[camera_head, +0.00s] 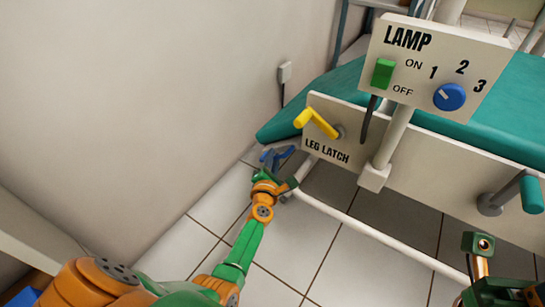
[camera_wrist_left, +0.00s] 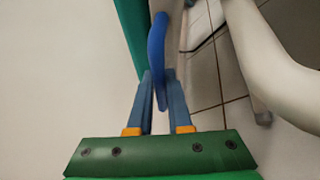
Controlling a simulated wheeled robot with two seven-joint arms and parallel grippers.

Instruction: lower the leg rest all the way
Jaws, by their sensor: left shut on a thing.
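The teal leg rest (camera_head: 300,114) slopes down to the left at the far end of the chair. My left gripper (camera_head: 277,157) is below its edge, shut on a blue curved handle. In the left wrist view the handle (camera_wrist_left: 157,48) runs down between the two fingertips (camera_wrist_left: 158,88); the exact contact is partly hidden. The yellow latch lever (camera_head: 314,121) sits on the white LEG LATCH panel (camera_head: 345,155) and points up and to the left from its pivot. Part of my right arm shows at the lower right, but I cannot make out its gripper fingers.
A LAMP box (camera_head: 430,65) with a green switch (camera_head: 382,73) and blue knob (camera_head: 449,97) stands on a post before the chair. A teal-gripped crank (camera_head: 530,195) juts out at the right. A white frame tube (camera_head: 375,235) runs low; the wall is close on the left.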

